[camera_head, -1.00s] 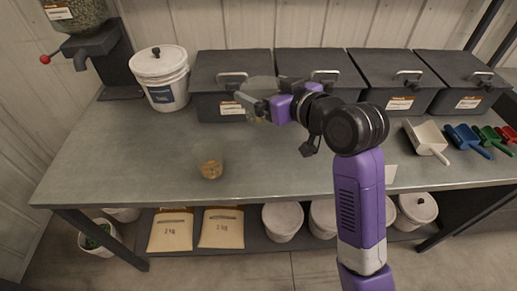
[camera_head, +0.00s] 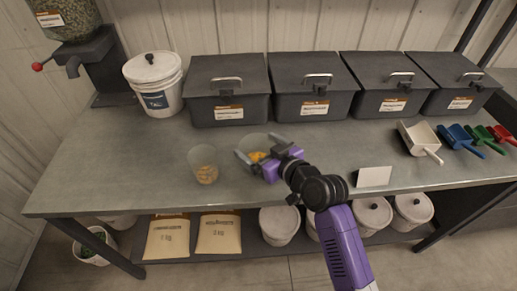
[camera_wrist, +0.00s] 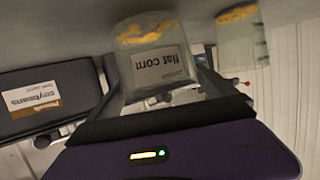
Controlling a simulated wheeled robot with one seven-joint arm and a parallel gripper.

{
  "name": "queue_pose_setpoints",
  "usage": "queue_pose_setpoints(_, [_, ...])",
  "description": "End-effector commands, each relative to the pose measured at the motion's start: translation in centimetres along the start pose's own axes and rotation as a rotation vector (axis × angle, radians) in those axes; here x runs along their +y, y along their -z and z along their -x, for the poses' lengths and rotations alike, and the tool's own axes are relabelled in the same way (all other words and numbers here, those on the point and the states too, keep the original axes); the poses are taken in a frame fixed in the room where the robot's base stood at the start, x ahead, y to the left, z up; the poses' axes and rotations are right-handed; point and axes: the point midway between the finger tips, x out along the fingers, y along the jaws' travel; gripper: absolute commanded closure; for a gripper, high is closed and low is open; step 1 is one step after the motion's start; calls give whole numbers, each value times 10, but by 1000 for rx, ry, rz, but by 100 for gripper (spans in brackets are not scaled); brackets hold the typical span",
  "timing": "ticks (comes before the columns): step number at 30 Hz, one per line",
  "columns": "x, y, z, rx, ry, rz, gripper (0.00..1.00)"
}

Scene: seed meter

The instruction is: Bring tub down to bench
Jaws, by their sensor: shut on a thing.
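A clear tub with yellow-orange contents (camera_head: 257,143) is between the fingers of my gripper (camera_head: 262,157), which is shut on it. In the wrist view the tub (camera_wrist: 152,65) appears upside down and carries a "flat corn" label. In the head view it is low over the front middle of the bench (camera_head: 110,170); I cannot tell whether its base touches the surface. A second clear tub (camera_head: 204,165) with tan contents stands on the bench just left of my gripper. It also shows in the wrist view (camera_wrist: 243,38), apart from the held tub.
Several dark lidded bins (camera_head: 228,90) line the back of the bench. A white bucket (camera_head: 154,84) and a dispenser (camera_head: 88,55) stand at the back left. Scoops (camera_head: 420,140) lie at the right, and a white card (camera_head: 374,177) is near the front edge. The left bench area is clear.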

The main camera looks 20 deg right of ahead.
Motion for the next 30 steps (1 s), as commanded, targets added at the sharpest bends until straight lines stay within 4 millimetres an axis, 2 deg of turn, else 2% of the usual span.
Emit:
queue_pose_setpoints(3, [0, -9, -3, 0, -1, 0, 45])
queue_pose_setpoints(14, [0, -13, -4, 2, -1, 0, 45])
queue_pose_setpoints(15, [0, -13, -4, 1, -1, 0, 3])
queue_pose_setpoints(16, [0, -12, -4, 1, -1, 1, 0])
queue_pose_setpoints(26, [0, -7, -2, 1, -1, 0, 0])
queue_pose_setpoints(30, [0, -11, 16, 2, -2, 0, 0])
